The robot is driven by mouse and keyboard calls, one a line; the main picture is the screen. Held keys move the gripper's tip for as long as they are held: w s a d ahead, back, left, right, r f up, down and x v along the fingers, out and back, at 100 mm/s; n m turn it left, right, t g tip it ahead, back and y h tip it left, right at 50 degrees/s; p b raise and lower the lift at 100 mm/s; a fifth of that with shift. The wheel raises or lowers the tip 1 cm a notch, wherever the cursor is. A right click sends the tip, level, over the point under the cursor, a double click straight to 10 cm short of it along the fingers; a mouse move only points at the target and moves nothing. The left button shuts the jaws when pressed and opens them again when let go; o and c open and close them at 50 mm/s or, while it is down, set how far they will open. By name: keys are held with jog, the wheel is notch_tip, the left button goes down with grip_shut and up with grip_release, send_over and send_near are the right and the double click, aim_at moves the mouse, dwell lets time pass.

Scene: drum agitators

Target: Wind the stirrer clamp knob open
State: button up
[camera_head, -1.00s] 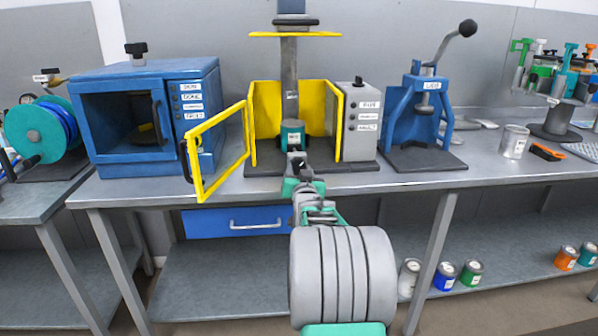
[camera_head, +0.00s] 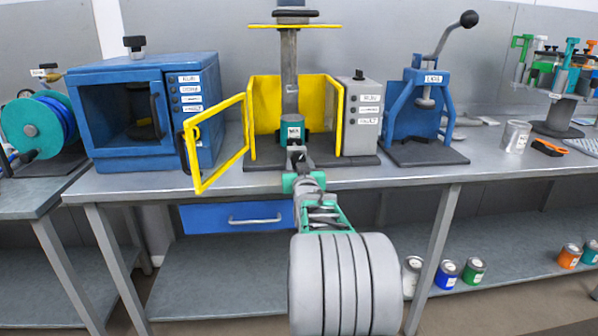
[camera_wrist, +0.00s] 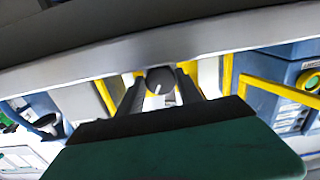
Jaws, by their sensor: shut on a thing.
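The stirrer clamp knob (camera_wrist: 160,80) is a dark round knob with a white line on its face, in the middle of the wrist view. My gripper (camera_wrist: 159,88) is shut on it, one dark finger on each side. In the head view my gripper (camera_head: 297,160) reaches the front of the stirrer stand (camera_head: 289,75), just below a teal can (camera_head: 291,130); there the knob is hidden behind my gripper. The stand has a grey column, a dark disc on top, a yellow plate and yellow guard walls (camera_head: 265,105).
The yellow framed door (camera_head: 222,145) stands open toward me, left of my arm. A blue oven (camera_head: 145,115) is at left, a grey control box (camera_head: 363,115) and a blue lever press (camera_head: 425,110) at right. The bench's front edge (camera_head: 400,186) lies under my arm.

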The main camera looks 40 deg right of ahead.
jog(key=n+b, duration=0.4)
jog(key=shift+f+n+b, duration=0.3)
jog(key=shift+d+r+n+b, duration=0.1)
jog(key=shift+r+n+b, duration=0.05)
jog(key=shift+n+b, duration=0.65)
jog(key=shift+r+n+b, duration=0.1)
jog(key=shift+n+b, duration=0.5)
jog(key=shift+n, duration=0.4)
jog(key=o, duration=1.4)
